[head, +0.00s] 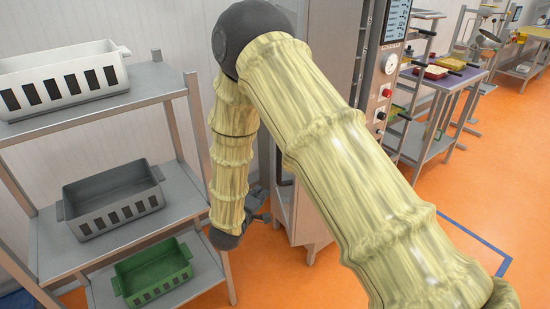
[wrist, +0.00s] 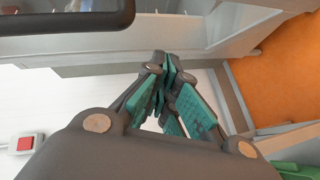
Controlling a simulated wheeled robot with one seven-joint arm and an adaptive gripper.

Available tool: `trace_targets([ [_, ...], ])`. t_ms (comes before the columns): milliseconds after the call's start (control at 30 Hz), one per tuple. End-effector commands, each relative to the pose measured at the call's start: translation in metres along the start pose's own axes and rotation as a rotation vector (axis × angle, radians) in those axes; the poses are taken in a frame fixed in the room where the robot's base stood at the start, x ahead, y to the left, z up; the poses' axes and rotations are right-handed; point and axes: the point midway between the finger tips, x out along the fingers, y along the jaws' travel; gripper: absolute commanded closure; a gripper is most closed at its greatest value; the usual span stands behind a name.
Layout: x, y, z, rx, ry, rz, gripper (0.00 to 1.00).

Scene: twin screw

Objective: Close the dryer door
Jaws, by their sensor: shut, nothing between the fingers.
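The dryer (head: 308,215) is a tall grey metal cabinet in the middle of the head view, largely hidden behind my arm. Its control panel (head: 383,75) has a screen, a gauge and buttons. A dark handle (head: 284,166) shows on its left side; how far the door stands open cannot be told. My gripper (head: 262,205) hangs low beside the cabinet's left edge. In the wrist view my gripper (wrist: 168,68) is shut and empty, its teal pads together. A dark bar (wrist: 65,20), seemingly the handle, crosses the top left, apart from the fingers.
A grey shelf rack (head: 185,85) stands at the left, close to my arm, with a white crate (head: 60,80), a grey crate (head: 112,195) and a green crate (head: 152,270). Orange floor (head: 275,275) is clear below the gripper. Worktables (head: 455,85) stand at the right.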

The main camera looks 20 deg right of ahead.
Motion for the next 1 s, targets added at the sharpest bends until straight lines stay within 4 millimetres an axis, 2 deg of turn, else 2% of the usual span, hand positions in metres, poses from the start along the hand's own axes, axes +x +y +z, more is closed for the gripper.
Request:
trace_targets([
  [33,-0.001,0.013,-0.018,-0.032,-0.017,0.061,1.00],
  [200,-0.015,0.056,-0.052,-0.148,-0.113,0.194,1.00],
  [300,-0.022,0.071,-0.063,-0.191,-0.158,0.234,1.00],
  [500,-0.024,0.083,-0.069,-0.225,-0.196,0.256,1.00],
  [667,-0.008,0.088,-0.066,-0.225,-0.198,0.255,1.00],
  [1000,0.045,0.103,-0.056,-0.224,-0.196,0.254,1.00],
])
